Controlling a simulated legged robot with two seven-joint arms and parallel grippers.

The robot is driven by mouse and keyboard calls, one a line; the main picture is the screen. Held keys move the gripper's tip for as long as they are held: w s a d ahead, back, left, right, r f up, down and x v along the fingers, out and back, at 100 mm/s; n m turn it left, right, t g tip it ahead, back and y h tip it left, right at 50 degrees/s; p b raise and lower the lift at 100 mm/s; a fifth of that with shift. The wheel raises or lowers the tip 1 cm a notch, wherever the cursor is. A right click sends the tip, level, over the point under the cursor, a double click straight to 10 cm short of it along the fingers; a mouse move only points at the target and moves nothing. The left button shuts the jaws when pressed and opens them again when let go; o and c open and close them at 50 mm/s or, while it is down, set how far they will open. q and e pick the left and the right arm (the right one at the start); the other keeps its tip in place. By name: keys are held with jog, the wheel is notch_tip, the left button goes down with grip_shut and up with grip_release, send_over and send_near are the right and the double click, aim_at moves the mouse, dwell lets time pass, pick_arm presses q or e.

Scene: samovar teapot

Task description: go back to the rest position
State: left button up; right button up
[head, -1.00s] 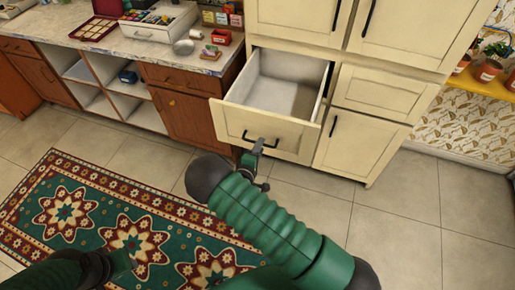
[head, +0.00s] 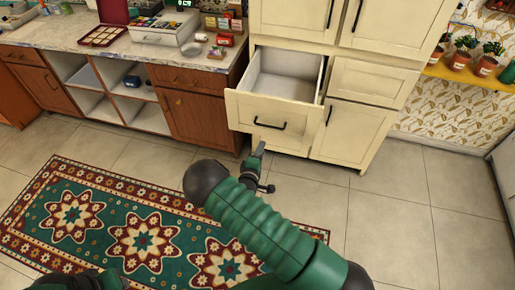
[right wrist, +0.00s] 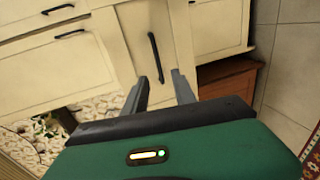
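My right gripper (head: 258,152) is below and in front of the open cream drawer (head: 262,112), apart from its black handle (head: 269,124). In the right wrist view its two grey fingers (right wrist: 160,80) stand apart with nothing between them. Beyond them is a cream cabinet front with a black handle (right wrist: 155,57). My green right arm reaches in from the lower right of the head view. Only a dark part of my left arm shows at the bottom left edge; its gripper is out of view. The drawer looks empty.
A patterned rug (head: 140,235) lies on the tiled floor. Brown counter cabinets (head: 200,120) stand left, with boxes and small items on top. A yellow shelf (head: 470,82) with potted plants is at right. Bare floor (head: 400,220) lies to the right.

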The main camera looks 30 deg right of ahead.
jog(key=s+a+r+m+g+y, duration=0.2)
jog(key=a+r+m+y, duration=0.1)
jog(key=a+y, duration=0.3)
jog(key=s+a+r+m+g+y, duration=0.1)
jog(key=s+a+r+m+y, duration=0.15)
jog(key=a, duration=0.55)
jog(key=s+a+r+m+g+y, duration=0.1)
jog(key=s+a+r+g, duration=0.1)
jog(key=s, duration=0.6)
jog(key=s+a+r+m+g+y, duration=0.1)
jog(key=s+r, duration=0.3)
jog(key=s, duration=0.5)
jog(key=shift+s+a+r+g+y, duration=0.2)
jog(key=shift+a+g+y, duration=0.45)
jog(key=shift+a, duration=0.2)
jog(key=shift+s+d+m, duration=0.1)
jog(key=shift+d+m, duration=0.05)
jog(key=shift+m, duration=0.1)
